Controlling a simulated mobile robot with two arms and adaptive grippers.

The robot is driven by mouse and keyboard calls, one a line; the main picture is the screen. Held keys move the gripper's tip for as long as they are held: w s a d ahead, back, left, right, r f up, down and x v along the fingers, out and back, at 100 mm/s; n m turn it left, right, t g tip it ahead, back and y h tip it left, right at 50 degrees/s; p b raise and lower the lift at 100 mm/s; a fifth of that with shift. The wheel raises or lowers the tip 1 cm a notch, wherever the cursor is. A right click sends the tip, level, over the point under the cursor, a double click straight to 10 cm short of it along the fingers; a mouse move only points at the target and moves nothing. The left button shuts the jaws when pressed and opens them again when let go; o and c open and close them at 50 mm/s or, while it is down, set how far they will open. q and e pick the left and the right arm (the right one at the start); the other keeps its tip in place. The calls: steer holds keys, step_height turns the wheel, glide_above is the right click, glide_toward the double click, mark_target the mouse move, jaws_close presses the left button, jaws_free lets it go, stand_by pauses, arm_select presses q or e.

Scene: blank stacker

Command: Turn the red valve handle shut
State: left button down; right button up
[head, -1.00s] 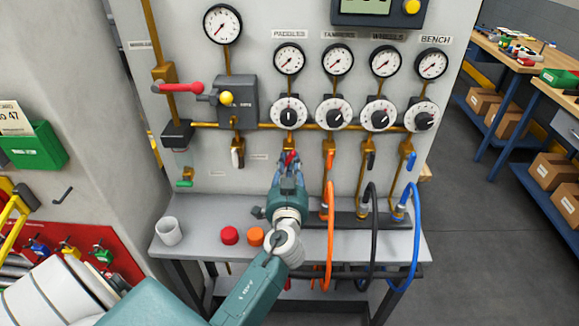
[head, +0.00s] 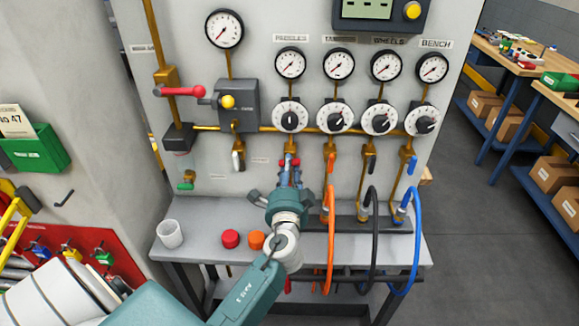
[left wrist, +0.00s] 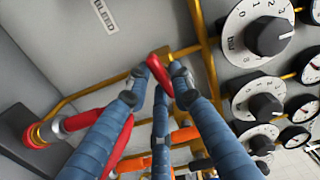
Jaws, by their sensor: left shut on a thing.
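The small red valve handle (left wrist: 158,72) is on the brass pipe below the dial marked PADDLES, on the grey panel. In the left wrist view it lies between the blue-grey fingers of my left gripper (left wrist: 160,83). In the head view the gripper (head: 290,172) is shut around this handle, and the fingers cover most of it, so its exact angle is hard to tell. A larger red lever (head: 182,91) sticks out sideways at the panel's upper left, apart from the gripper. My right gripper is not in view.
Orange (head: 330,240), black (head: 372,230) and blue (head: 417,240) hoses hang close to the right of my arm. Gauges and dials stand above. A white cup (head: 170,234) and red (head: 230,239) and orange caps (head: 256,240) sit on the shelf (head: 205,253).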

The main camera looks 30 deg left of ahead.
arm_select(q)
steer(key=shift+f+m, duration=0.2)
steer(key=shift+m, duration=0.6)
steer(key=shift+f, duration=0.1)
steer(key=c, duration=1.6)
jaws_free()
steer(key=shift+d, duration=0.1)
steer(key=v, duration=1.2)
steer(key=shift+s, duration=0.1)
